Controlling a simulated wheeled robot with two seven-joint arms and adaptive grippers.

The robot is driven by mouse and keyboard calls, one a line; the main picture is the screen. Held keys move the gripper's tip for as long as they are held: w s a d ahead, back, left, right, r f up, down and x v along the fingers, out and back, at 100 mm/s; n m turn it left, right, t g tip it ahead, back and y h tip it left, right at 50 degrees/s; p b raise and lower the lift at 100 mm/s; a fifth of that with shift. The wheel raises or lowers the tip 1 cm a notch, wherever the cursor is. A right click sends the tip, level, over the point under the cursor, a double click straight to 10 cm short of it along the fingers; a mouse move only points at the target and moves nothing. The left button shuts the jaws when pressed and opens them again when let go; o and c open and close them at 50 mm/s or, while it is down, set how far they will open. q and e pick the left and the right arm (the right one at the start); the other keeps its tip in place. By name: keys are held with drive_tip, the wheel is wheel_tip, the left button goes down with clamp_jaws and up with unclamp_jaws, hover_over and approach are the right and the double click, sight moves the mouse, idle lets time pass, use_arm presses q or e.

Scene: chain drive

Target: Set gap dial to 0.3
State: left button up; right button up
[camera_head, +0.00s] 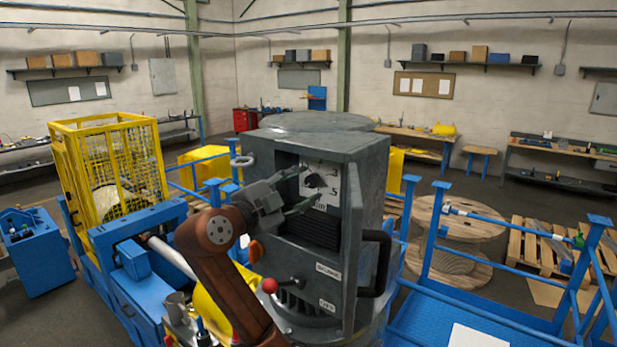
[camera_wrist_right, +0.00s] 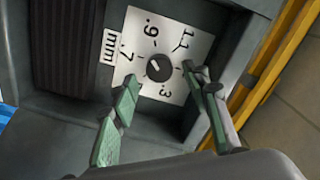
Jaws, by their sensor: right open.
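The gap dial is a round black knob (camera_wrist_right: 159,67) on a white plate (camera_wrist_right: 140,30) with printed numbers, including .3, .7, .9 and 1.1, beside an "mm" label. The knob bears a short pale mark; I cannot tell surely which number it points at. In the head view the dial plate (camera_head: 334,172) sits inside the open grey cabinet (camera_head: 345,147), partly hidden by my gripper. My right gripper (camera_head: 310,186) is open in front of the dial. In the right wrist view, its green fingers (camera_wrist_right: 165,80) are spread on either side of the knob, holding nothing. My left gripper is not in view.
The cabinet's open door (camera_head: 352,250) stands close right of my gripper, with a black handle (camera_head: 374,262). Black ribbed parts (camera_wrist_right: 66,45) lie beside the dial plate. A red-ball lever (camera_head: 269,286) is below. Blue railings (camera_head: 480,215) stand right; a yellow cage (camera_head: 110,165) stands left.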

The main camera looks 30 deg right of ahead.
sight(313, 181)
drive_tip(key=shift+p+x, duration=0.45)
drive_tip(key=shift+x, duration=0.65)
drive_tip(key=shift+d, duration=0.1)
drive_tip(key=shift+c, duration=0.7)
drive_tip(key=c, duration=1)
